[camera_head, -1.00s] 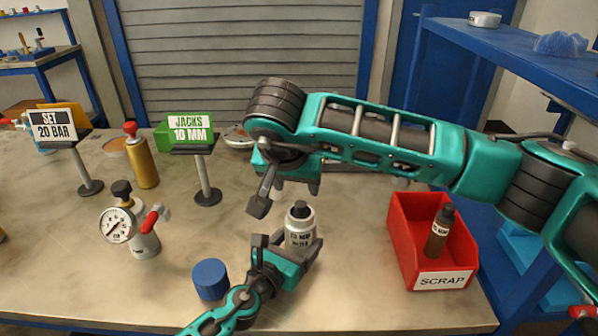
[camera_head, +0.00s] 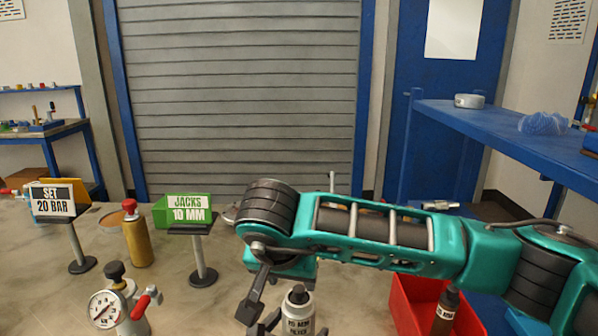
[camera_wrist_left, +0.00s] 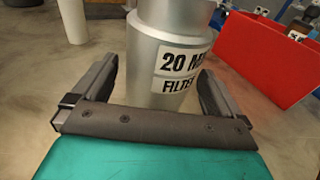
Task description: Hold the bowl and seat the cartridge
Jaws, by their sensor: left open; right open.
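The silver bowl (camera_head: 298,313) has a dark top and a filter label. It stands upright on the bench at the bottom of the head view. My left gripper (camera_wrist_left: 157,78) is open, with one finger on each side of the bowl; contact is not clear. I cannot tell which thing is the cartridge; a dark brown labelled cylinder (camera_head: 446,311) stands in the red bin.
The red bin (camera_head: 405,305) stands right of the bowl, partly behind my right arm. A blue shelf (camera_head: 480,125) is at right.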

